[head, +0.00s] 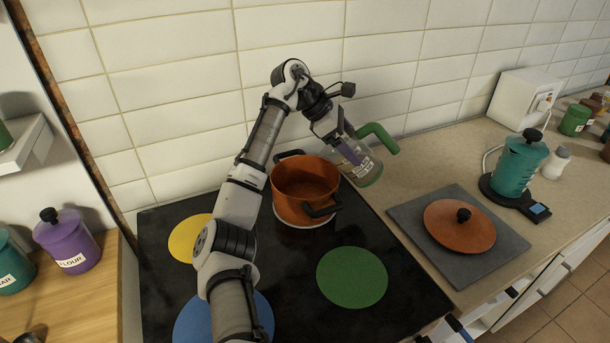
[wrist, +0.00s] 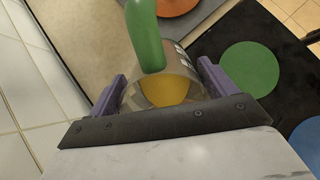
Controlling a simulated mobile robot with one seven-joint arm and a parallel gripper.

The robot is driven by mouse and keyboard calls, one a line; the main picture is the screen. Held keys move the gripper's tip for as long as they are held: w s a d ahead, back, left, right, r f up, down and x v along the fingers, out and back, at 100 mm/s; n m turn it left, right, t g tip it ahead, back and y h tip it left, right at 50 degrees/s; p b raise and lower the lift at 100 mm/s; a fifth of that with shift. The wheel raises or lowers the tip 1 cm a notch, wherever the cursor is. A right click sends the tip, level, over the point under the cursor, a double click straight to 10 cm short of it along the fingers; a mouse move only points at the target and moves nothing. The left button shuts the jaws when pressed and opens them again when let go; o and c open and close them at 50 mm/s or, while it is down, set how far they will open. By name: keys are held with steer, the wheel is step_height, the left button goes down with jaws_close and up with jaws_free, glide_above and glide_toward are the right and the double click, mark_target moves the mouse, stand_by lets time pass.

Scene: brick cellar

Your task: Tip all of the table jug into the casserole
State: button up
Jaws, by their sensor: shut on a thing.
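The table jug (head: 368,173) is clear glass with a green handle (head: 379,136) and a pale label. My gripper (head: 352,146) is shut on it, with purple fingers on either side of its body. The jug is held up just right of the casserole and looks tilted. In the wrist view the jug (wrist: 183,58) shows something yellow-orange inside; its amount is unclear. The casserole (head: 300,183) is an orange pot with black handles, uncovered, standing at the back of the hob. Its inside looks orange; I cannot make out any contents.
An orange lid (head: 460,226) lies on a grey mat (head: 418,231) at right. A teal kettle (head: 520,165) on its base and a white appliance (head: 524,97) stand further back. The black hob (head: 300,265) has free coloured zones in front. The tiled wall (head: 290,40) is close behind.

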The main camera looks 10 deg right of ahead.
steer(key=shift+w+a+f, duration=0.1)
steer(key=shift+a+f, duration=0.05)
steer(key=shift+a, duration=0.05)
steer(key=shift+f+h+b, duration=0.1)
steer(key=shift+h+b, duration=0.2)
steer(key=shift+h, duration=0.1)
steer(key=shift+a+f+b, duration=0.1)
steer(key=shift+a+b, duration=0.05)
steer(key=shift+b, duration=0.5)
steer(key=b, duration=0.1)
steer(key=h+b, duration=0.1)
steer(key=shift+w+a+f+g+b, duration=0.1)
steer(key=shift+a+g+b, duration=0.15)
steer(key=shift+g+b, duration=0.05)
steer(key=shift+r+h+p, duration=0.2)
steer(key=shift+h+p, duration=0.2)
steer(key=shift+a+p, duration=0.1)
steer(key=shift+p, duration=0.25)
steer(key=shift+a+f+g+h+p, duration=0.15)
steer(key=shift+g+h+p, duration=0.15)
steer(key=shift+w+a+f+h+p, duration=0.1)
steer(key=shift+w+a+h+p, duration=0.05)
steer(key=shift+h+p, duration=0.3)
steer(key=shift+w+a+r+g+h+p, duration=0.15)
steer(key=shift+a+r+g+h+p, duration=0.25)
steer(key=shift+h+p, duration=0.4)
